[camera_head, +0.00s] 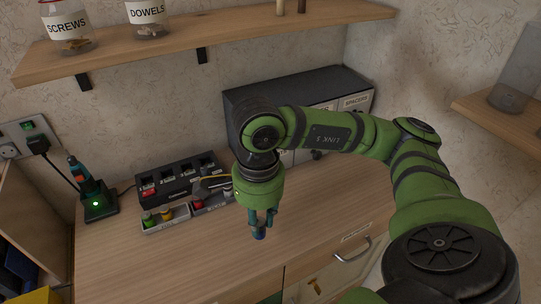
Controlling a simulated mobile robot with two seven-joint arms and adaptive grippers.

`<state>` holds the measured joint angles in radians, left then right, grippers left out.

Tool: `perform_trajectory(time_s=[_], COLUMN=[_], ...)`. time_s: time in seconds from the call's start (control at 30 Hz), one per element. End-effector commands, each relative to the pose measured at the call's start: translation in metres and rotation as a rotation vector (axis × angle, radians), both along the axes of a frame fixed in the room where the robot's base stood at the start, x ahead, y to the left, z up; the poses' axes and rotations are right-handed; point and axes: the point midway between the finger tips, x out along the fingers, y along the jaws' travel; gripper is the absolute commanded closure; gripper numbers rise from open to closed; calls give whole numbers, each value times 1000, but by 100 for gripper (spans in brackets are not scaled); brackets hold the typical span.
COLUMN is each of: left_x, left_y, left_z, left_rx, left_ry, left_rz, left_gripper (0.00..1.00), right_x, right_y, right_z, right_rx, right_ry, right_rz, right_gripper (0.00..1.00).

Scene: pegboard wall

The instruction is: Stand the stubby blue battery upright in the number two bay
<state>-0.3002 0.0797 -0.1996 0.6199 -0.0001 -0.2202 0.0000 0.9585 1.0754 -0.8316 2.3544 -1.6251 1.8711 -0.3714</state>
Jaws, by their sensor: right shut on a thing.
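My right gripper (262,218) points down over the wooden worktop, in front of the grey cabinet. It is shut on a small blue battery (259,234), whose lower end shows below the fingers. The fingers hide its upper part, and I cannot tell whether it touches the worktop. The black charger (180,179) with several labelled bays stands to the left of the gripper, near the wall. A red piece (149,190) shows at its left bay. The bay numbers are too small to read surely. My left gripper is not in view.
A grey tray (165,226) with green, yellow and red batteries lies before the charger. A black tool stand (98,203) with a green light is left of it. A drawer handle (352,250) is at the front right. The front worktop is clear.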

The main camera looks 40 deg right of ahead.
Motion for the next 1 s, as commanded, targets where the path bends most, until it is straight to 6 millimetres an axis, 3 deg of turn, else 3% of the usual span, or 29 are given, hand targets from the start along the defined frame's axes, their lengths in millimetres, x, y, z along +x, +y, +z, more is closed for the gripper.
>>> perform_trajectory(time_s=[0.3,0.63,0.77,1.0], left_x=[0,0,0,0], left_y=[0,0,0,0], left_z=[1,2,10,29], left_rx=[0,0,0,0], left_ry=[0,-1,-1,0], left_rz=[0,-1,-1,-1], left_gripper=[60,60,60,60], right_x=[-21,-28,-14,33], right_y=[-16,-22,-12,18], right_z=[8,11,3,-29], right_rx=[-18,-28,-27,-29], right_ry=[8,7,12,11], right_rz=[-538,-791,-800,-799], right_gripper=[100,100,100,100])
